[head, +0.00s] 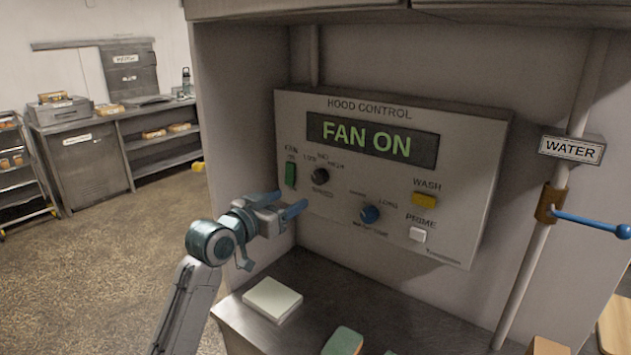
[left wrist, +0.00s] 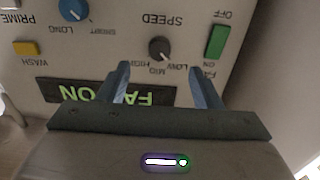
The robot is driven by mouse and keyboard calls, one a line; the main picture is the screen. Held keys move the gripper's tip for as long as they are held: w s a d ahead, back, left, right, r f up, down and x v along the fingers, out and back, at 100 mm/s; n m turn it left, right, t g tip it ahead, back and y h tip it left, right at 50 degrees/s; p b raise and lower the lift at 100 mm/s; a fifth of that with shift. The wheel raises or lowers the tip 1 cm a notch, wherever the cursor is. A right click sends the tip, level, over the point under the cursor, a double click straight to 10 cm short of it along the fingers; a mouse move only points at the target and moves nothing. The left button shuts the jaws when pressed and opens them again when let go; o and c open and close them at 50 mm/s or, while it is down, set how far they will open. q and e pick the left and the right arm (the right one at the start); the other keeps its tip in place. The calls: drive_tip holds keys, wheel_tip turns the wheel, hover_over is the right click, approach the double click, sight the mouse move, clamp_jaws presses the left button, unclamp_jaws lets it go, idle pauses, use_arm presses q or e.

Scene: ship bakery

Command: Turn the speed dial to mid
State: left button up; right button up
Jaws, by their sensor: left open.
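The speed dial (head: 320,176) is a small dark round knob on the grey hood control panel (head: 470,180), with LOW, MID and HIGH printed around it. It also shows in the left wrist view (left wrist: 160,48), where the panel appears upside down. Which mark its pointer faces is too small to tell surely. My left gripper (head: 286,206) is open and empty, just below and left of the dial in the head view. In the left wrist view its fingertips (left wrist: 159,71) are spread, with the dial appearing beyond the gap between them. My right gripper is not in view.
A green fan switch (head: 291,175), blue knob (head: 370,214), yellow wash button (head: 425,200) and white prime button (head: 417,235) surround the dial. The display (head: 372,138) reads FAN ON. A white block (head: 272,300) lies on the counter below. A blue-handled water valve (head: 590,222) is at right.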

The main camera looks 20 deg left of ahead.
sight(317, 179)
use_arm(q)
drive_tip(key=p+x, duration=0.1)
drive_tip(key=x, duration=0.2)
drive_tip(key=r+p+x, duration=0.1)
drive_tip(key=x, duration=0.2)
drive_tip(key=p+x, duration=0.2)
drive_tip(key=x, duration=0.1)
drive_tip(key=shift+w+r, duration=0.2)
drive_tip(key=shift+r, duration=0.05)
drive_tip(key=shift+w+d+f, duration=0.15)
drive_tip(key=shift+w+d, duration=0.15)
drive_tip(key=shift+w, duration=0.35)
drive_tip(key=shift+c, duration=0.5)
